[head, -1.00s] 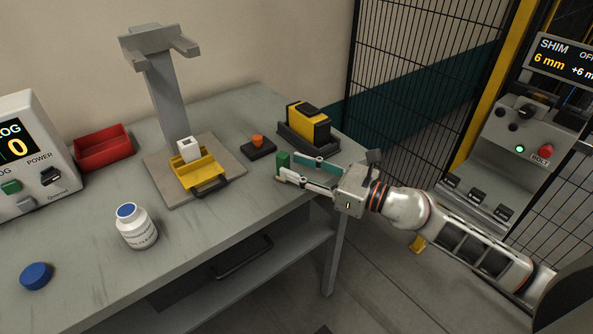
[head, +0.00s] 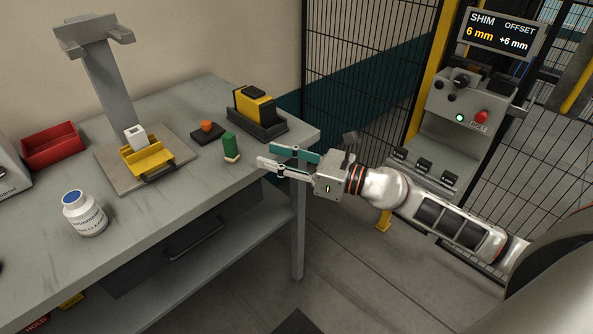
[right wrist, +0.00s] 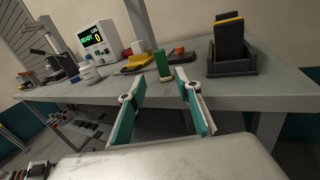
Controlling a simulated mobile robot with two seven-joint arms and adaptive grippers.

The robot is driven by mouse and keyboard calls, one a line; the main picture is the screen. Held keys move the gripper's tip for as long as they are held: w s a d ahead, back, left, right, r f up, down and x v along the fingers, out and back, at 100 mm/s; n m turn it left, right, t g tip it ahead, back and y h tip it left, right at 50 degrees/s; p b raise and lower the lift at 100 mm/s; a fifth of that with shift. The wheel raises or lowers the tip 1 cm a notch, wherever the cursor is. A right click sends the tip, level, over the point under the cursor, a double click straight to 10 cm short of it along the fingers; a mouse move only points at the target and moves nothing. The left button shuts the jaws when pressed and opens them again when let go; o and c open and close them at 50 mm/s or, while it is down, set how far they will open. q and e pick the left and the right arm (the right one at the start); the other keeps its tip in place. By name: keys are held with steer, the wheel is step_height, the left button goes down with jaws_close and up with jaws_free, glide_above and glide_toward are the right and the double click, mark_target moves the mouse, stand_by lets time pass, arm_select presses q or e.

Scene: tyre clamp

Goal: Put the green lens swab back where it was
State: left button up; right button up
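The green lens swab (head: 230,145), a green cylinder with a pale foot, stands upright on the grey bench (head: 105,231) near its right end. It also shows in the right wrist view (right wrist: 164,63), beyond the fingers. My right gripper (head: 265,157) is open and empty at the bench's edge, to the right of the swab and apart from it. Its two fingers are spread in the right wrist view (right wrist: 160,84). My left gripper is not in view.
Behind the swab stand a yellow-black block in a dark holder (head: 257,122) and an orange knob on a black base (head: 206,130). Left are a clamp stand with a yellow block (head: 149,158), a white bottle (head: 84,213) and a red bin (head: 52,146). A mesh fence stands behind.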

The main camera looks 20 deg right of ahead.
steer(key=s+d+f+m+h, duration=0.2)
steer(key=s+f+m+h, duration=0.45)
steer(key=f+m, duration=0.8)
steer(key=s+d+f+m+h, duration=0.1)
steer(key=s+f+m+h, duration=0.2)
steer(key=s+f+m, duration=1.1)
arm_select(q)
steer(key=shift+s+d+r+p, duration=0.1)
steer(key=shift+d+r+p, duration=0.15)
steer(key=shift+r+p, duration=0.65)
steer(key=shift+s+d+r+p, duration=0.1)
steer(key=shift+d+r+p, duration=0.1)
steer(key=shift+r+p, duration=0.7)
arm_select(e)
steer(key=shift+s+a+f+m+g, duration=0.4)
steer(key=shift+s+m, duration=0.4)
steer(key=shift+m, duration=1)
steer(key=shift+s+a+f+m+g, duration=0.25)
steer(key=shift+s+f+m+g, duration=0.4)
steer(key=shift+m, duration=1.2)
steer(key=shift+s+a+f+m+g, duration=0.15)
steer(key=shift+s+a+m+g, duration=0.15)
steer(key=shift+s+m, duration=1.1)
